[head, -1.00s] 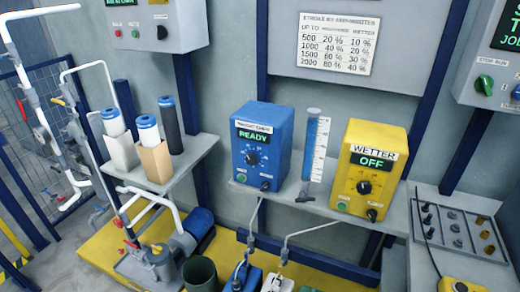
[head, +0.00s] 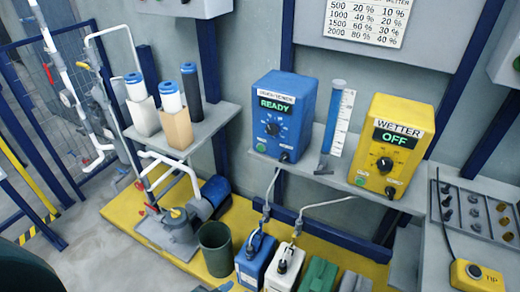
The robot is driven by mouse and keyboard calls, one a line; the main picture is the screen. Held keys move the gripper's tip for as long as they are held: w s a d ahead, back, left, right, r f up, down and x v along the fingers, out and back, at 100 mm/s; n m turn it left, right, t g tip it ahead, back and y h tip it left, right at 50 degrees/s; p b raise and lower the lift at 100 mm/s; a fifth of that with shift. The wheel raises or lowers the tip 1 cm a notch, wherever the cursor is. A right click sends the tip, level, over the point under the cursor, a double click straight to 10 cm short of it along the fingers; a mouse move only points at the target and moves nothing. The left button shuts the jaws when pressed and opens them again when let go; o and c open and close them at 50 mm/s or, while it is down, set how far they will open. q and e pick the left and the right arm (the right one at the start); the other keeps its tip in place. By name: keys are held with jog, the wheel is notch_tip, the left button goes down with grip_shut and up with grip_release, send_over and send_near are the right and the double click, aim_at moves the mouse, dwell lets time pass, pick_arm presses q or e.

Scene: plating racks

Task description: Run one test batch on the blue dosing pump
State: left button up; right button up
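The blue dosing pump (head: 283,118) stands on a grey wall shelf in the middle of the head view. Its display (head: 276,104) reads READY in green. A dark dial (head: 273,129) sits below the display. A small green button (head: 261,147) is at its lower left and a dark knob or fitting (head: 284,156) at its lower right. A hose runs from below the shelf to a blue canister (head: 255,262) on the floor platform. Neither of my grippers shows in the head view.
A yellow WETTER pump (head: 392,147) reading OFF and a measuring tube (head: 336,120) stand right of the blue pump. Filter cartridges (head: 168,97) stand on a left shelf. A yellow TIP box (head: 477,276) is at lower right, and a dark bin (head: 216,246) stands below.

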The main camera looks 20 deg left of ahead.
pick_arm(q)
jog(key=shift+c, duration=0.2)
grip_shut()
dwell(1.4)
